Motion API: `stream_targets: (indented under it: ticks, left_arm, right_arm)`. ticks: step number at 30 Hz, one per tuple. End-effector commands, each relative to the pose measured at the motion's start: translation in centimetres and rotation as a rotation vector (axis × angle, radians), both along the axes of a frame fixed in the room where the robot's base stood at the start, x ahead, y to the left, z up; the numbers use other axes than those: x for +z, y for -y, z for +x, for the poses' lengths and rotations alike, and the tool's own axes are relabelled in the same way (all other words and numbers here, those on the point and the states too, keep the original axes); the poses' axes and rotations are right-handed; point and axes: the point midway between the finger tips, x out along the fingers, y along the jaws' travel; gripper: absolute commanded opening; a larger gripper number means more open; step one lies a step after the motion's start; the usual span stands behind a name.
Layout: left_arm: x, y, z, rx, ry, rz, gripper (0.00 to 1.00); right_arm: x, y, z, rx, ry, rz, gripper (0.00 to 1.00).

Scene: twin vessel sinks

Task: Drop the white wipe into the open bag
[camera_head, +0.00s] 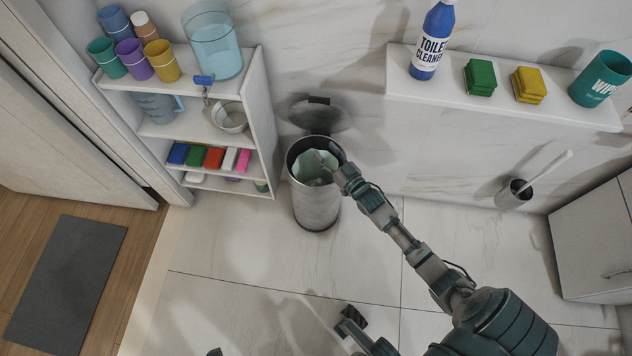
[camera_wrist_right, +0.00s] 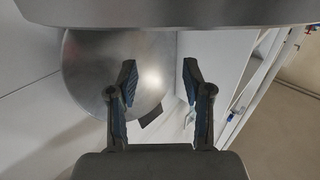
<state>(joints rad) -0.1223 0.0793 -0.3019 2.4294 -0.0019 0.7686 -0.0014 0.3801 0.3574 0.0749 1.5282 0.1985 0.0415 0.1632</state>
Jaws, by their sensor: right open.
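A grey metal bin (camera_head: 316,208) stands on the floor with its round lid (camera_head: 318,114) tipped back towards the wall. Pale, faintly green crumpled material (camera_head: 308,168) shows inside its mouth. I cannot tell bag from white wipe there. My right gripper (camera_head: 335,158) is at the bin's right rim, partly over the mouth. In the right wrist view its fingers (camera_wrist_right: 158,82) are spread with nothing between them, and shiny metal curves behind and above them. Part of what seems to be my left gripper (camera_head: 350,320) shows at the bottom edge; its jaw state is unclear.
A white shelf unit (camera_head: 262,125) with cups, a clear bucket and coloured sponges stands close left of the bin. A wall ledge (camera_head: 500,100) at upper right holds a toilet cleaner bottle, sponges and a wipes tub (camera_head: 602,78). The floor before the bin is clear.

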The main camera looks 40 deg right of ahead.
Motion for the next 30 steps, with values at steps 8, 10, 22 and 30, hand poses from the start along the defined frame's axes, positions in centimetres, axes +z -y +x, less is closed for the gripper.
stream_targets:
  ticks: [8, 10, 22, 30]
  left_arm:
    - [-0.1, -0.2, 0.0, 0.0, -0.001, -0.002, 1.0]
    - [-0.1, -0.2, 0.0, 0.0, 0.0, -0.001, 1.0]
    - [0.0, 0.0, 0.1, 0.0, 0.0, 0.0, 1.0]
    - [-0.1, 0.0, 0.3, -0.001, -0.002, -0.001, 1.0]
  right_arm:
    - [0.0, -0.9, -6.4, 0.0, -0.003, -0.006, 0.5]
    - [0.0, -1.0, -7.5, 0.0, -0.002, -0.006, 0.5]
    - [0.0, -1.1, -9.6, 0.0, -0.001, -0.005, 0.5]
    - [0.1, -1.2, -9.6, 0.0, -0.001, -0.006, 0.5]
